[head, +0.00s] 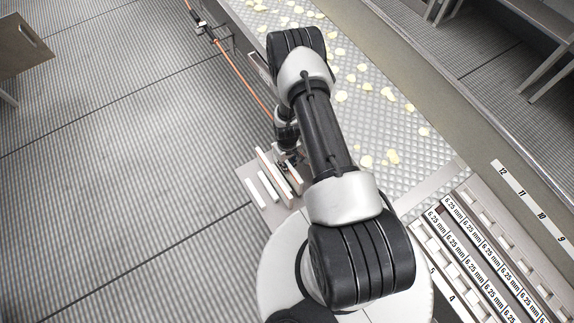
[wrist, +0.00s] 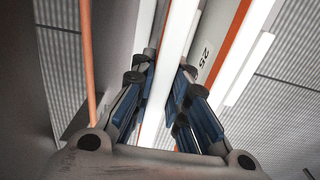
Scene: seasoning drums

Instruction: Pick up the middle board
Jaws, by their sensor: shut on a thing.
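My gripper (head: 289,160) is low over a small rack of upright boards in the head view, partly hidden by my arm. In the wrist view my gripper (wrist: 168,98) has its blue-padded fingers on both sides of the middle board (wrist: 173,62), a narrow white-edged board, and is shut on it. In the head view the board tops (head: 272,174) show as pale strips. I cannot tell whether the held board is clear of the rack.
A metal tread-plate walkway (head: 420,150) with yellow chips runs behind my arm. Labelled "6.25 mm" racks (head: 480,255) stand at the lower right. An orange hose (head: 238,75) runs along the walkway edge. The left floor is clear.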

